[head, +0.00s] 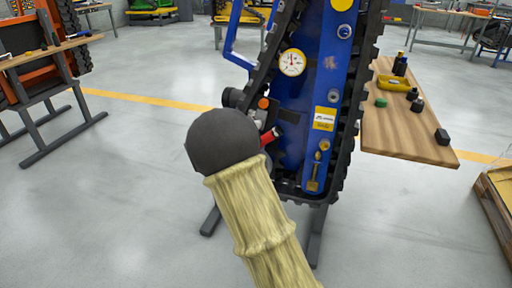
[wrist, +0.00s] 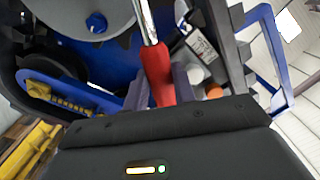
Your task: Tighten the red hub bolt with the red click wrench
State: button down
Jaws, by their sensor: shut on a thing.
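The red click wrench shows in the wrist view as a red handle (wrist: 157,72) with a bright metal shaft running up out of the top edge. My gripper (wrist: 160,84) is shut on the red handle, with a grey finger on each side. In the head view a short piece of the red handle (head: 269,136) shows beside the dark round end of my arm, which hides most of my gripper. The wrench head is out of view. I cannot make out a red hub bolt in either view. A blue bolt (wrist: 96,22) sits on a grey round hub (wrist: 75,10) in the wrist view.
The blue tracked carrier (head: 318,120) stands upright with a gauge (head: 292,62) and black tracks. An orange knob (head: 263,103) is close to my arm. A wooden table (head: 400,135) with small items is at right. Grey floor (head: 110,200) is clear at left.

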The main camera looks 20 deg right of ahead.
jog(key=shift+r, duration=0.2)
jog(key=shift+w+a+r+n+p, duration=0.35)
jog(key=shift+a+n+p, duration=0.15)
jog(key=shift+p, duration=0.55)
jog(key=shift+s, duration=0.1)
jog(key=shift+r, duration=0.1)
jog(key=shift+w+a+r+n+p, duration=0.35)
jog(key=shift+n+p, duration=0.25)
jog(key=shift+p, duration=0.4)
